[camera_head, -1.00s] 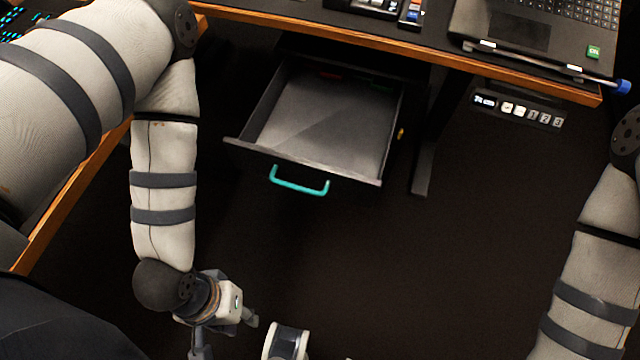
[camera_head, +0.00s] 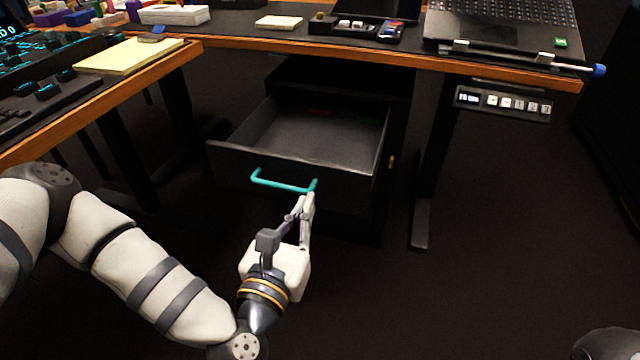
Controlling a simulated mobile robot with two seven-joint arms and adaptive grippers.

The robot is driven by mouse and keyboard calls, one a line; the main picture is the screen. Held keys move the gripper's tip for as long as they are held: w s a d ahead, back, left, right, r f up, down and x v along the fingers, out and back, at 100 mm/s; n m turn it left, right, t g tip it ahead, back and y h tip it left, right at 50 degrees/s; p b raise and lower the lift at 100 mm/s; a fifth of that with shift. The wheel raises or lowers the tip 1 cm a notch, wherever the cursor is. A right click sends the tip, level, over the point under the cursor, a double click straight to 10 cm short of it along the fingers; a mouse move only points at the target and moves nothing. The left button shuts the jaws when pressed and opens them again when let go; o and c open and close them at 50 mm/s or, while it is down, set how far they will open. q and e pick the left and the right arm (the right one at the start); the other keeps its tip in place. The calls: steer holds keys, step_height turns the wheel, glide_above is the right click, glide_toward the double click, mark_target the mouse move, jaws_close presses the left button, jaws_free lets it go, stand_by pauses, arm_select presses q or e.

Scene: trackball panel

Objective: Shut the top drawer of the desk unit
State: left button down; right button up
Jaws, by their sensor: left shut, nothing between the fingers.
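The top drawer (camera_head: 229,166) of the black desk unit (camera_head: 397,95) is pulled out under the desk, its open inside facing up. A teal bar handle (camera_head: 284,184) is on its front panel. My left gripper (camera_head: 308,200) is shut and empty, with its fingertips at the right end of the handle. Whether they touch it I cannot tell.
The wooden desk edge (camera_head: 420,66) runs above the drawer, with a laptop (camera_head: 490,28) on top. A control panel (camera_head: 503,102) hangs below the edge at the right. A desk leg (camera_head: 432,185) stands right of the unit. Dark floor lies clear in front.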

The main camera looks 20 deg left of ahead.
mark_target(325, 168)
arm_select(q)
steer(key=w+b, duration=0.1)
steer(key=w, duration=0.7)
steer(key=shift+w+d, duration=0.2)
arm_select(e)
steer(key=shift+s+f, duration=0.25)
steer(key=shift+f, duration=0.3)
